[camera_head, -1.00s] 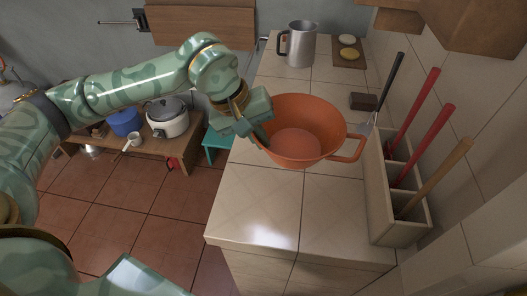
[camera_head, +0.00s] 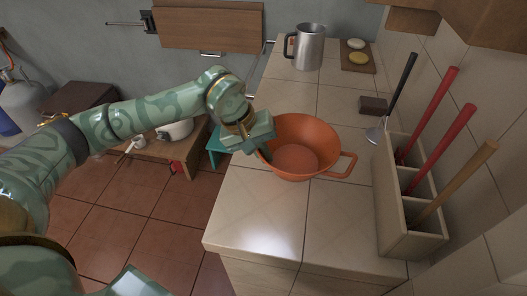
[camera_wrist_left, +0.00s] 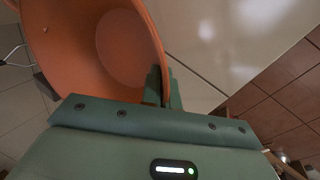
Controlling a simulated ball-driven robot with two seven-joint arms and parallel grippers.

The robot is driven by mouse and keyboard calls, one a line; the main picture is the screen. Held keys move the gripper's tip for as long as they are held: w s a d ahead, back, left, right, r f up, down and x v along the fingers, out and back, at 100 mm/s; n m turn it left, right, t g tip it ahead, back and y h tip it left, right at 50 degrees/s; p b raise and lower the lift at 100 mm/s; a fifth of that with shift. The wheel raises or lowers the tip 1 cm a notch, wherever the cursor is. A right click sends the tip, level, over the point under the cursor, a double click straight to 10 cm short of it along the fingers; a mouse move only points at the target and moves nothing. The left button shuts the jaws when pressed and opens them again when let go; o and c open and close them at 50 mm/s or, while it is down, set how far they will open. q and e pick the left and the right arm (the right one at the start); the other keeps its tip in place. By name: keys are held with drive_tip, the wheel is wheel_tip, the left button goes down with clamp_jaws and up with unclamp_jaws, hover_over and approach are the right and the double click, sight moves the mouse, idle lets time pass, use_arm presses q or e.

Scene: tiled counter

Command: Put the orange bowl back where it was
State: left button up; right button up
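The orange bowl (camera_head: 322,136), with a loop handle on its right side, is upright over the tiled counter (camera_head: 258,205), near its left edge. I cannot tell whether its base touches the tiles. My left gripper (camera_head: 264,152) is at the bowl's left rim, shut on the wall. In the left wrist view, its fingers (camera_wrist_left: 163,88) sit either side of the rim of the bowl (camera_wrist_left: 75,55). The bowl hides part of the fingers in the head view. My right gripper is not in view.
A tool box (camera_head: 392,215) with long-handled tools stands right of the bowl. A metal mug (camera_head: 309,48) and a board (camera_head: 350,66) stand farther back. The front counter is clear.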

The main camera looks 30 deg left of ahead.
use_arm(q)
drive_tip(key=o, duration=0.4)
drive_tip(key=shift+r, duration=0.25)
drive_tip(key=p+v, duration=0.3)
drive_tip(key=v, duration=0.9)
